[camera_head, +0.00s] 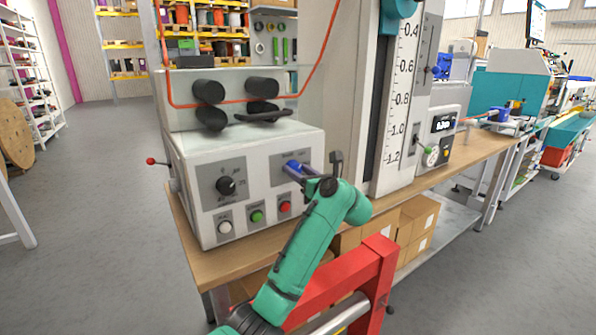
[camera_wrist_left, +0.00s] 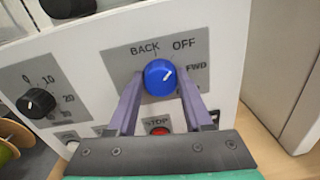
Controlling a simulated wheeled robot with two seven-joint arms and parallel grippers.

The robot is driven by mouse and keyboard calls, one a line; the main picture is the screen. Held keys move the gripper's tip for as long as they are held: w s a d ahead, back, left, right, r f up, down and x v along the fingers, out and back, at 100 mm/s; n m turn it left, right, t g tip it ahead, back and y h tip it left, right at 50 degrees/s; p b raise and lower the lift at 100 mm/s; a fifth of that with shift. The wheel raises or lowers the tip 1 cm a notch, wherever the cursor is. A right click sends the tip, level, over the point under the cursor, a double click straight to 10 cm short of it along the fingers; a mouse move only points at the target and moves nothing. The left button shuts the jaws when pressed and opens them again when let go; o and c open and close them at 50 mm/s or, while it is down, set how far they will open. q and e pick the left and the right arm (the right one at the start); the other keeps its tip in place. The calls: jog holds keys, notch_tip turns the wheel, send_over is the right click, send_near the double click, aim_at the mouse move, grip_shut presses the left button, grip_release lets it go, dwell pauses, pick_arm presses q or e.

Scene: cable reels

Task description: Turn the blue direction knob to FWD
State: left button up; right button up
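The blue direction knob (camera_wrist_left: 160,77) sits on a grey plate labelled BACK, OFF and FWD (camera_wrist_left: 197,66). Its white mark points up and right in the left wrist view, between OFF and FWD and nearer OFF. My left gripper (camera_wrist_left: 160,90) has one finger on each side of the knob, and both fingertips appear to touch it. In the head view the left gripper (camera_head: 312,178) is at the control box front and covers part of the blue knob (camera_head: 293,165). My right gripper is not in view.
The white control box (camera_head: 205,160) also carries a black dial (camera_head: 226,186) and white, green (camera_head: 257,216) and red (camera_head: 285,207) buttons. The red STOP button (camera_wrist_left: 159,131) lies just below my fingers. A tall scale column (camera_head: 402,100) stands at the right.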

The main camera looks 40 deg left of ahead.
pick_arm(q)
grip_shut()
jog(key=shift+r+m+p, duration=0.15)
jog(key=shift+m+p, duration=0.75)
jog(key=shift+p, duration=0.25)
jog(key=m+p, duration=0.4)
jog(key=p, duration=0.1)
jog(key=shift+w+d+r+m+p, duration=0.1)
jog(key=shift+m+p, duration=0.25)
jog(key=shift+m, duration=0.05)
jog(key=shift+f+m+p, duration=0.25)
jog(key=shift+m+p, duration=0.85)
jog(key=shift+p, duration=0.2)
jog(key=o, duration=1.2)
grip_release()
jog(key=shift+o, duration=0.2)
